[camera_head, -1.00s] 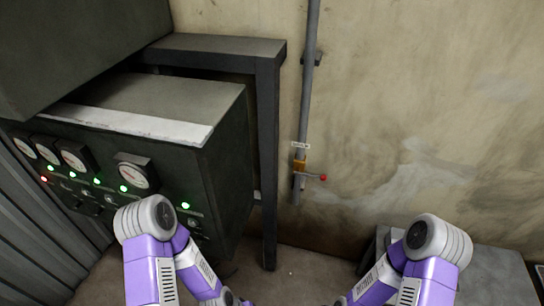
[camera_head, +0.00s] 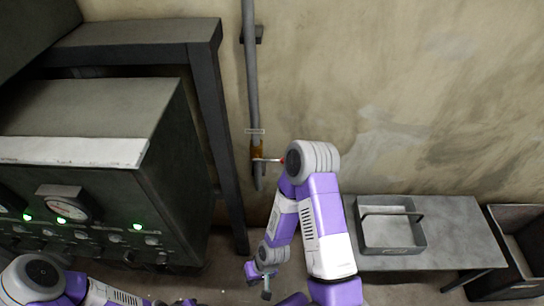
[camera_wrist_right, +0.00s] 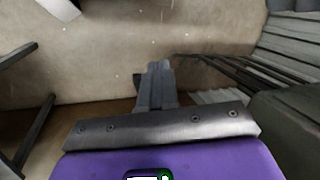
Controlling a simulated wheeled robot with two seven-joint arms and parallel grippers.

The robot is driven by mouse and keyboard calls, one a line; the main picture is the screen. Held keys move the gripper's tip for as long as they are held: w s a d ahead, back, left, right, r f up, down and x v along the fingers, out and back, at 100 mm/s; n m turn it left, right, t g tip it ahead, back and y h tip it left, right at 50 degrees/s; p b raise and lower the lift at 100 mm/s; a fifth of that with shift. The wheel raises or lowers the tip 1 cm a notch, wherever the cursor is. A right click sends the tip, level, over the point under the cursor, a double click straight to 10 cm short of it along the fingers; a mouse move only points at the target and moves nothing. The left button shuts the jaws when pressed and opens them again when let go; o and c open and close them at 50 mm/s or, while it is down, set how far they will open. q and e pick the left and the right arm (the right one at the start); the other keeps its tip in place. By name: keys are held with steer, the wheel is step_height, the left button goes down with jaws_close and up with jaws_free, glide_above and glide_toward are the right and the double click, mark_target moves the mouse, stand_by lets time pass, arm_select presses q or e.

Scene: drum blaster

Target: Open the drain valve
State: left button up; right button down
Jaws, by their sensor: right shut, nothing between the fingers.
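The drain valve (camera_head: 257,152) is a small orange-brown body near the lower end of a grey vertical pipe (camera_head: 251,85) on the wall. Its thin lever (camera_head: 268,159) points right; the red tip is mostly hidden at the edge of my right arm's elbow. A small label (camera_head: 255,131) sits just above the valve. My right gripper (camera_head: 266,293) is low near the bottom of the head view, well below the valve, shut and empty.
A dark control cabinet (camera_head: 165,150) with gauges and green lights stands left, under a dark metal frame (camera_head: 212,110). At right, a grey bench (camera_head: 455,225) holds a grey tray (camera_head: 415,240). An open dark bin (camera_head: 500,285) stands beside it. Wall right of the pipe is bare.

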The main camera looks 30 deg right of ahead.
steer(key=w+d+r, duration=0.3)
steer(key=w, duration=0.7)
step_height(320, 180, up, 30)
steer(key=m+t+h+b, duration=0.3)
steer(key=m+h, duration=0.1)
steer(key=h, duration=0.2)
glide_above(269, 160)
steer(key=s+a, duration=0.1)
steer(key=s, duration=0.5)
steer(key=shift+w+f, duration=0.2)
steer(key=shift+w, duration=0.05)
steer(key=shift+a+f, duration=0.1)
steer(key=b+x, duration=0.3)
steer(key=x, duration=1.1)
steer(key=shift+s, duration=0.25)
